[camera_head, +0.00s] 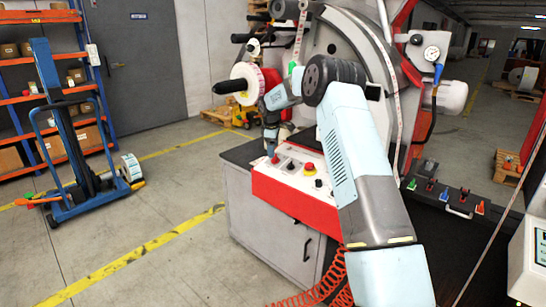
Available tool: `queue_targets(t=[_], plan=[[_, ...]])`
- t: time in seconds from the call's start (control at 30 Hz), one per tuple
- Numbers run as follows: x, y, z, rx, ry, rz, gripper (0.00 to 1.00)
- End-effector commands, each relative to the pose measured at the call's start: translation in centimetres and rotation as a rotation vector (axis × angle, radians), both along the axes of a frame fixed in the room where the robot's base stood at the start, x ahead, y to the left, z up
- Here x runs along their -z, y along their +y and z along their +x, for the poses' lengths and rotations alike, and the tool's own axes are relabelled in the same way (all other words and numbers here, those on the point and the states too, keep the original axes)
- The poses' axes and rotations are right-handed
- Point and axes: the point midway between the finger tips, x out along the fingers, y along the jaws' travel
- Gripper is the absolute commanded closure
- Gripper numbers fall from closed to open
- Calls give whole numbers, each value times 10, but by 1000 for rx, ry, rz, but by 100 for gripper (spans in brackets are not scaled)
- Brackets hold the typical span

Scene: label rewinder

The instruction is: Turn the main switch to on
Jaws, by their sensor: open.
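The control panel (296,188) has a white top and a red front edge and sits on a grey cabinet in the middle of the view. It carries a red mushroom button (309,168), a black knob (290,165) and another dark knob (318,183) near its right end. I cannot tell which control is the main switch or how it is set. My gripper (272,153) is small in view, pointing down at the panel's far left end. It is open, with nothing visible between its jaws. Contact with the panel cannot be judged.
The rewinder's large grey disc (355,60) stands behind the panel, with a white label roll (247,84) to its left. A dark bench (465,225) with several coloured clamps lies right. A blue hand truck (75,150) stands left.

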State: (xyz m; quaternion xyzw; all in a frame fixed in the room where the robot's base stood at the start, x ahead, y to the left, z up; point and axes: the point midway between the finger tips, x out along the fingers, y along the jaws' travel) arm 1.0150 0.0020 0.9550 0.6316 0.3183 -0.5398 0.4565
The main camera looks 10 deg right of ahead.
Motion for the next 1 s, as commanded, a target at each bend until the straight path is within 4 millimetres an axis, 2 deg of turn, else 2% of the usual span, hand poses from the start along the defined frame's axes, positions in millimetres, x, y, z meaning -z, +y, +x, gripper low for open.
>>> queue_targets(t=[0.1,0.3,0.73,0.77,1.0], plan=[[20,-2,4,0,2,0,19],[42,-4,9,0,1,-1,19],[50,-6,11,0,-1,0,19],[50,-6,11,0,0,0,20],[50,-6,11,0,0,0,43]])
